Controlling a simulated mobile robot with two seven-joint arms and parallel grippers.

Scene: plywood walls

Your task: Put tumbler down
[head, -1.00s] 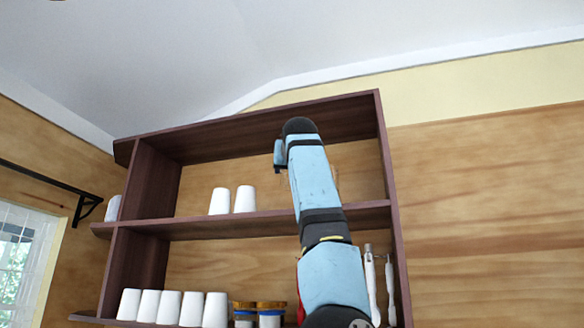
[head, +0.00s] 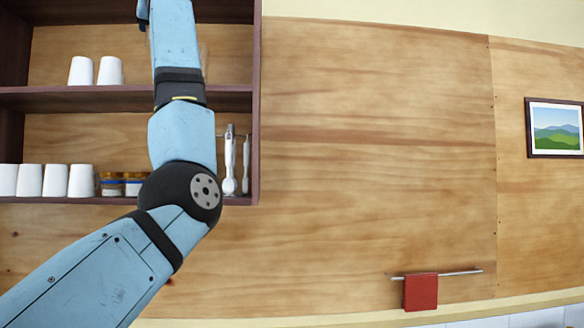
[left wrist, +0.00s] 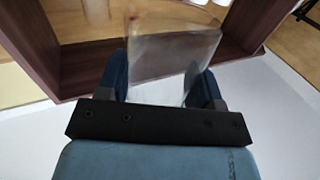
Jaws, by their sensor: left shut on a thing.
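A clear tumbler (left wrist: 172,62) shows in the left wrist view, gripped between the fingers of my left gripper (left wrist: 163,88). The gripper is shut on it. The dark wood shelf unit (head: 110,98) is at the upper left of the head view, and its dark boards (left wrist: 38,45) also show around the tumbler in the left wrist view. I cannot tell whether the tumbler touches a board. My right gripper is not in view.
Two white cups (head: 96,71) stand on the upper board, left of my arm. Several white cups (head: 55,181), brown-lidded jars (head: 111,184) and hanging white utensils (head: 230,165) are lower. A red cloth (head: 420,292) hangs on a rail at right. The wall between is bare.

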